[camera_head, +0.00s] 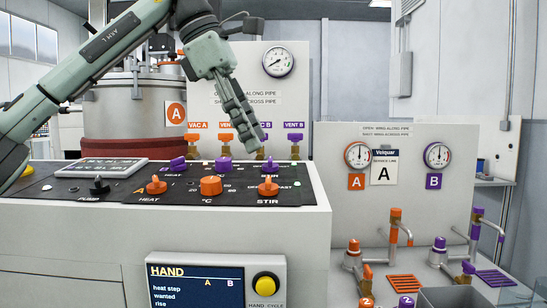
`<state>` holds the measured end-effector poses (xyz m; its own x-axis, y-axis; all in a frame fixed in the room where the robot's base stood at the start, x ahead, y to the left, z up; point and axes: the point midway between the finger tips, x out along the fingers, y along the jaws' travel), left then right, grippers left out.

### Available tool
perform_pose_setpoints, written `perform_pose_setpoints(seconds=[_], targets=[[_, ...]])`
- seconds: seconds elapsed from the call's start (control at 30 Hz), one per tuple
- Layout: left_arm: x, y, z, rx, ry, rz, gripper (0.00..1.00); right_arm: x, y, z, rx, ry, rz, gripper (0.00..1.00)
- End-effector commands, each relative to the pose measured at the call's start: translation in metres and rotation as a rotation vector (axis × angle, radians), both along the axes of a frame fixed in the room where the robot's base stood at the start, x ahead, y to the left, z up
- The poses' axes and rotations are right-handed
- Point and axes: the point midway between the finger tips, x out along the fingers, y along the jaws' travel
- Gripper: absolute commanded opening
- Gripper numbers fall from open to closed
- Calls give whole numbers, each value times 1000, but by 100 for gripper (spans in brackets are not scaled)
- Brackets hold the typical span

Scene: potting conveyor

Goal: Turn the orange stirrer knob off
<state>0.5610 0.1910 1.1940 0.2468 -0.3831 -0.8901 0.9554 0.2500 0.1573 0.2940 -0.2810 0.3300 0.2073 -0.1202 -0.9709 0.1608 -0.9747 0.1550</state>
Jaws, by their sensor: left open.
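The orange stirrer knob (268,187) stands above the STIR label at the right end of the black panel top. Its pointer looks roughly upright, but its exact setting is too small to tell. My left gripper (257,138) comes in from the upper left, its fingers pointing down and to the right. It appears above and behind the knob in the picture, apart from it and holding nothing. The fingers overlap in this view, so the gap between them is hard to see. My right gripper is not in view.
An orange °C knob (210,186), an orange HEAT knob (156,185) and a black PUMP knob (98,186) share the panel. Purple knobs (224,163) stand behind them. Vent valves (295,138) line the back board. A yellow button (265,285) is below.

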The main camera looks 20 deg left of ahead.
Motion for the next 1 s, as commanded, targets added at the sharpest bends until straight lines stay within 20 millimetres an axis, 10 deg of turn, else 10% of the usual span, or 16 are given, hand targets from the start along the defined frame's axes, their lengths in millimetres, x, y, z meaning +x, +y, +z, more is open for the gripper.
perform_pose_setpoints(seconds=[0.6, 1.0], targets=[[19, -12, -69, 56, 10, 34, 51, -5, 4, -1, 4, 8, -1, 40], [21, -14, -75, 54, 9, 33, 47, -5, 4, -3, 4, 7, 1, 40]])
